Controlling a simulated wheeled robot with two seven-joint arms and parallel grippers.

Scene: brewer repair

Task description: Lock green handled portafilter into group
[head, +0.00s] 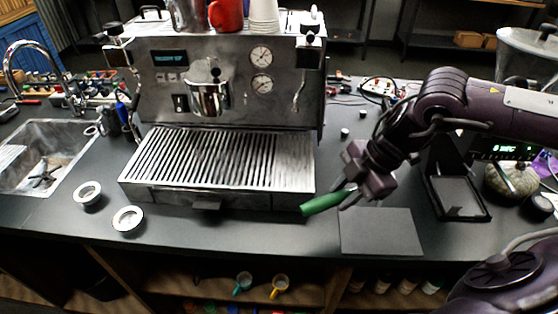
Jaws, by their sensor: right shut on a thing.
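The portafilter's green handle (322,203) sticks out to the left of my right gripper (353,192), just in front of the right corner of the drip tray. My right gripper is shut on the portafilter. The portafilter's metal head is mostly hidden by the gripper. The chrome group (208,94) is on the front of the espresso machine (225,65), up and to the left of the gripper and well apart from it. No portafilter handle shows at the group. My left gripper is not in view.
The slatted drip tray (220,160) lies below the group. Two round metal baskets (88,194) (128,218) sit on the counter at left front. A dark square mat (380,236) lies below my right gripper. A scale (458,197) and a sink (40,160) flank the work area.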

